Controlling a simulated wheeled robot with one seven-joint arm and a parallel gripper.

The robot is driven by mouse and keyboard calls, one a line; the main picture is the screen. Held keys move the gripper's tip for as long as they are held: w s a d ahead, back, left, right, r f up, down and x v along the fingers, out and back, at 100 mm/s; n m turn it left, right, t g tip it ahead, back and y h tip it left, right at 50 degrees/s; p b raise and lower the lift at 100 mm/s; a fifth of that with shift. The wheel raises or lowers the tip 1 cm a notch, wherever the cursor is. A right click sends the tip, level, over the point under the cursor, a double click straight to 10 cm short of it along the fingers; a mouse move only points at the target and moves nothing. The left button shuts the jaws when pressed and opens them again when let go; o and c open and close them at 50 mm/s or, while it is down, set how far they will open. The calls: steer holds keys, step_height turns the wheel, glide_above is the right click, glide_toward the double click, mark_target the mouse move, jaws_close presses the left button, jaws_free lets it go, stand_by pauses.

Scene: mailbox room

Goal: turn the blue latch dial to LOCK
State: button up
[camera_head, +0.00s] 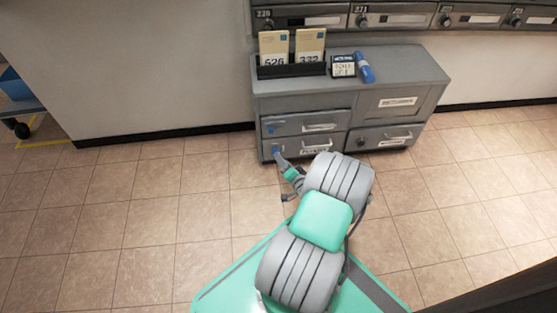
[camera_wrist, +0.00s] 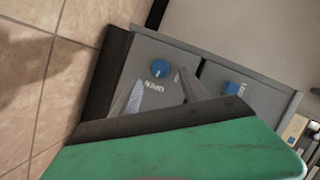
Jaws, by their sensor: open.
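A round blue latch dial (camera_wrist: 160,68) is on a grey drawer front in the wrist view, with a white mark on its face and a small white label below it. In the head view this lower-left dial (camera_head: 276,150) shows just beyond my gripper (camera_head: 280,160). My gripper also shows in the wrist view (camera_wrist: 160,78), its two fingers spread with the dial between their tips in the picture. I cannot tell whether they touch it. A second blue dial (camera_wrist: 232,88) is on the neighbouring drawer; it shows on the upper-left drawer in the head view (camera_head: 270,129).
The grey cabinet (camera_head: 435,78) stands against the wall, with drawer handles close to my gripper. On top are a black holder (camera_head: 290,71) with numbered envelopes, a small display (camera_head: 343,66) and a blue cylindrical object (camera_head: 365,67). Tiled floor (camera_head: 150,195) is clear to the left.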

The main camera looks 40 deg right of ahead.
mark_target(275, 151)
steer(key=b+x, duration=0.1)
steer(key=x, duration=0.3)
steer(key=shift+w, duration=0.15)
steer(key=shift+c, duration=0.5)
steer(key=shift+f, duration=0.1)
jaws_close()
